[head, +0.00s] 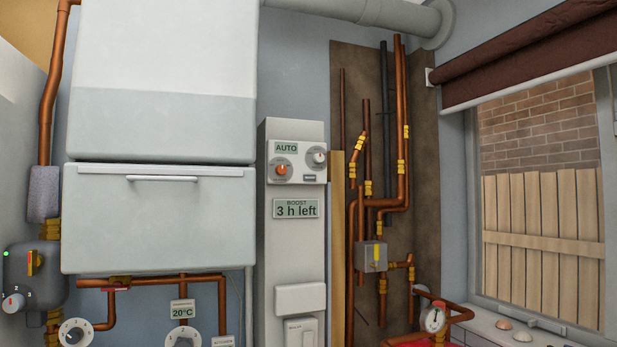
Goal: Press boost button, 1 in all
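A tall white control box (277,240) stands right of the white boiler. A panel (298,150) on its upper part has an AUTO display (286,148), an orange-centred dial (282,170), a white knob (319,156) and a small dark button or label (309,178) too small to read. Below is a sign or display (296,208) reading "BOOST 3 h left". Lower down are a blank white cover (299,298) and a white switch plate (301,333), cut off by the bottom edge. I cannot tell which part is the boost button. Neither gripper is in view.
The boiler (160,220) has a handled lower front. Copper pipes (403,130) run on a brown board at right. A round gauge (434,319) stands low right, near the window (540,200). A 20°C display (182,310) and dials (75,335) sit below the boiler.

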